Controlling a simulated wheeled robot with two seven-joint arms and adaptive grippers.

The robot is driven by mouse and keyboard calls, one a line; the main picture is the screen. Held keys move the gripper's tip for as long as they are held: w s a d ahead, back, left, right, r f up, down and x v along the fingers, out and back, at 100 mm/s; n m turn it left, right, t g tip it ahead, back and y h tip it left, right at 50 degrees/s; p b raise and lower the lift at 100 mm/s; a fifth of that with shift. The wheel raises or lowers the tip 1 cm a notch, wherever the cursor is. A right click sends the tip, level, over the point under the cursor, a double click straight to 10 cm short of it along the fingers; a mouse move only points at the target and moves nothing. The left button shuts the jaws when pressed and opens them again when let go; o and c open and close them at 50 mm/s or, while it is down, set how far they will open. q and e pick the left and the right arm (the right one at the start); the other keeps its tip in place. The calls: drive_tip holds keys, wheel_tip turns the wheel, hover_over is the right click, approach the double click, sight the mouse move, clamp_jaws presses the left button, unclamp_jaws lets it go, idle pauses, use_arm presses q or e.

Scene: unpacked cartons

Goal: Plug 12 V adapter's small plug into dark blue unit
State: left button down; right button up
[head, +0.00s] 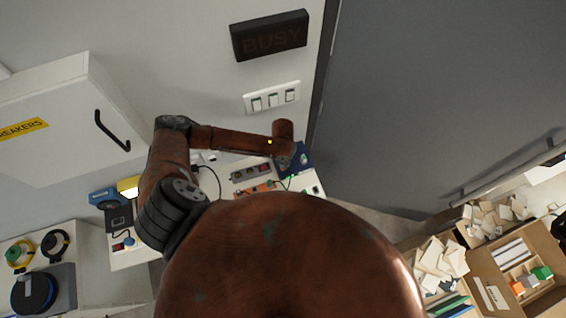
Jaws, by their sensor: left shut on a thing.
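The dark blue unit (301,159) stands at the right end of the white bench, near the wall and the dark grey panel. My left arm reaches across to it, and my left gripper (285,161) is at its left side, mostly hidden under my wrist. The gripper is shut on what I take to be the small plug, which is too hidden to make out. I cannot tell whether the plug touches the unit or sits in its socket. The 12 V adapter is not clearly identifiable. My right gripper is not in view.
A grey power strip (251,171) and an orange item (257,188) lie left of the unit, with thin dark and green cables nearby. Wall switches (272,97) and a BUSY sign (269,36) are above. A breaker cabinet (70,115) juts out left. Open cartons (515,276) stand lower right.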

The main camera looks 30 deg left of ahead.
sight(283, 163)
use_arm(q)
drive_tip(key=c, duration=1.8)
unclamp_jaws()
wheel_tip(283, 163, up, 12)
drive_tip(key=shift+r, duration=0.1)
